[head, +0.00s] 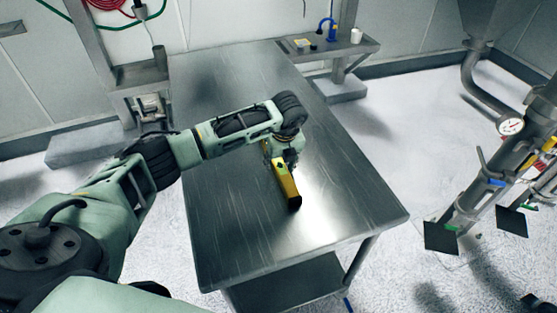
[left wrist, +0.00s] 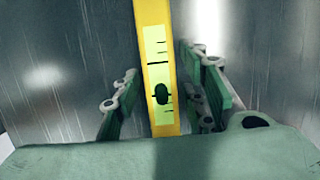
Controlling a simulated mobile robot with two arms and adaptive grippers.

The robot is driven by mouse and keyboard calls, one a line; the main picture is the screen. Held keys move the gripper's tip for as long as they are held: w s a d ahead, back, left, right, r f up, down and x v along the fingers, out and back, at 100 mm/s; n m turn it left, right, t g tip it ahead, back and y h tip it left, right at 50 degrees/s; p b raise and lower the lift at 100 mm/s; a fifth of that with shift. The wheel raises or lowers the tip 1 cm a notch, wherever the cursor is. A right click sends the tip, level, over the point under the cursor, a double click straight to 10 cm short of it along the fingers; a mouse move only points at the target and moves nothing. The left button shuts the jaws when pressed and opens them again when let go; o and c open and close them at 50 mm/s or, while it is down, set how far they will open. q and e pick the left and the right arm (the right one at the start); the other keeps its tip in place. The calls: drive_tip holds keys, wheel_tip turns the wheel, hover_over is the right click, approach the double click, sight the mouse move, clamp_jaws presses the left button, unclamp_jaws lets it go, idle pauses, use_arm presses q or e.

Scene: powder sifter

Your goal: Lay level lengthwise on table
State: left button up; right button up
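The level (head: 286,187) is a yellow bar with a dark end, on or just above the steel table (head: 235,245) near its middle. It points roughly along the table's long side. In the left wrist view the level (left wrist: 158,20) runs up the picture, with a pale green vial window near my gripper. My left gripper (left wrist: 163,88) has one green-padded finger on each side of the level, with gaps visible, so it looks open around it. In the head view the left gripper (head: 284,150) is at the level's far end, partly hidden by my wrist. My right gripper is not in view.
A side shelf (head: 345,47) at the back holds a blue item (head: 331,31) and a white cup (head: 356,36). Pipework with a gauge (head: 510,126) stands on the right, apart from the table. The near and far parts of the tabletop are clear.

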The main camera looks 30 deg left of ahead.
sight(282, 170)
use_arm(q)
drive_tip(key=shift+o, duration=0.3)
drive_tip(key=shift+r, duration=0.2)
drive_tip(key=b+v, duration=0.2)
drive_tip(key=v, duration=0.9)
drive_tip(key=shift+d+r+b, duration=0.15)
drive_tip(key=shift+r+b, duration=0.15)
drive_tip(key=shift+r, duration=0.1)
drive_tip(key=shift+s+f, duration=0.1)
drive_tip(key=shift+s, duration=0.05)
